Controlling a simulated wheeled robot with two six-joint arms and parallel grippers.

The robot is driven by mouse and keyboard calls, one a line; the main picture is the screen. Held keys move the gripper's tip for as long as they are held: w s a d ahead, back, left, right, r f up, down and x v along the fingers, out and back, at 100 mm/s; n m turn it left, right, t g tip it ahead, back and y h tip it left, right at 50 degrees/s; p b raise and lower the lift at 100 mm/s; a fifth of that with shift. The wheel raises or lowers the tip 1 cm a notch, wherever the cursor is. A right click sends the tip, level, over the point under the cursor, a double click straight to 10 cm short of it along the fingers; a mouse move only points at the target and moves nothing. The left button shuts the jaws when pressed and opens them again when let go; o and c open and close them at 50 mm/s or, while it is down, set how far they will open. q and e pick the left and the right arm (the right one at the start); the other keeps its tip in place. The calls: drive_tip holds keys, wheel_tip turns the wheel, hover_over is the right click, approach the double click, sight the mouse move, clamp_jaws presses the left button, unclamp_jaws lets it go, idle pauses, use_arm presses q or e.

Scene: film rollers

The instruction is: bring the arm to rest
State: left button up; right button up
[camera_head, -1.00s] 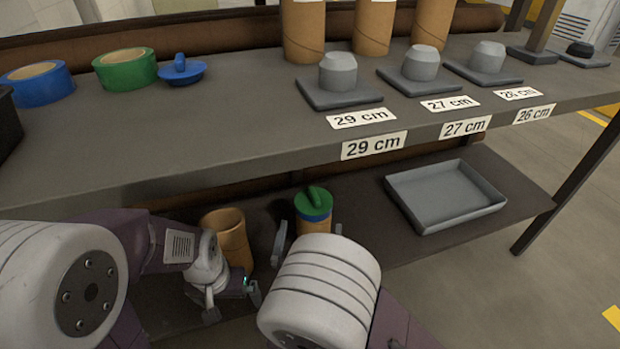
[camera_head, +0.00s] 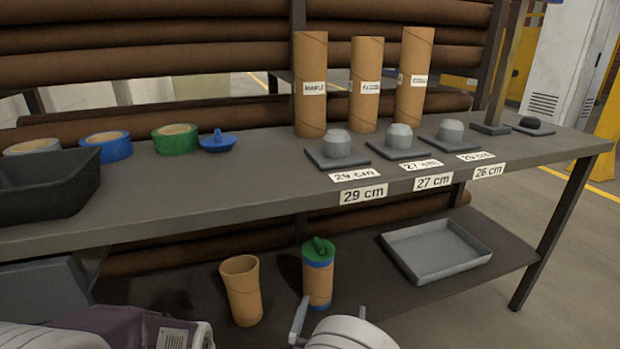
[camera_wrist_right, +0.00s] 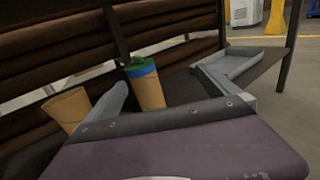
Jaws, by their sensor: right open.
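My right gripper (camera_head: 330,318) is at the bottom edge of the head view, its two fingers spread with nothing between them. In the right wrist view its fingers (camera_wrist_right: 165,95) stand wide apart. Beyond them is a cardboard tube (camera_wrist_right: 150,92) with a green cap and blue band, apart from the jaws as far as I can tell. That capped tube (camera_head: 318,278) stands upright on the lower shelf. An open tube (camera_head: 243,292) stands to its left. Part of my left arm (camera_head: 120,326) shows at the bottom left; its gripper is out of view.
The upper shelf (camera_head: 240,205) holds three tall tubes (camera_head: 366,85), grey stands with cm labels, tape rolls (camera_head: 175,138), a blue cap (camera_head: 217,142) and a black bin (camera_head: 50,190). A grey tray (camera_head: 437,251) is on the lower shelf. Floor at right is clear.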

drive_tip(key=s+d+r+m+g+h+p, duration=0.1)
drive_tip(key=d+r+m+g+h+p, duration=0.3)
drive_tip(key=d, duration=0.7)
drive_tip(key=s+d+r+m+g+h+p, duration=0.1)
drive_tip(key=d+r+m+g+h+p, duration=0.25)
drive_tip(key=d+r+m+h, duration=0.5)
drive_tip(key=s+d+f+m+g+y+p, duration=0.2)
drive_tip(key=s+d+f+m+g+y, duration=0.15)
drive_tip(key=s+d+m+g, duration=0.35)
drive_tip(key=s+d+f+m+g+y+p, duration=0.2)
drive_tip(key=s+f+m+g+y+p, duration=0.25)
drive_tip(key=s, duration=0.55)
drive_tip(key=w+a+f+m+t+y+b, duration=0.1)
drive_tip(key=w+a+f+m+y, duration=0.1)
drive_tip(key=w+a+m+y, duration=0.45)
drive_tip(key=w+a+f+m+t+y, duration=0.1)
drive_tip(key=a+m+t+y, duration=0.15)
drive_tip(key=a, duration=0.65)
wheel_tip(320, 180, up, 38)
drive_tip(key=p, duration=3.7)
drive_tip(key=shift+s+f+g+p, duration=0.25)
drive_tip(key=shift+g+p, duration=0.15)
drive_tip(key=shift+g, duration=0.05)
drive_tip(key=shift+d, duration=0.1)
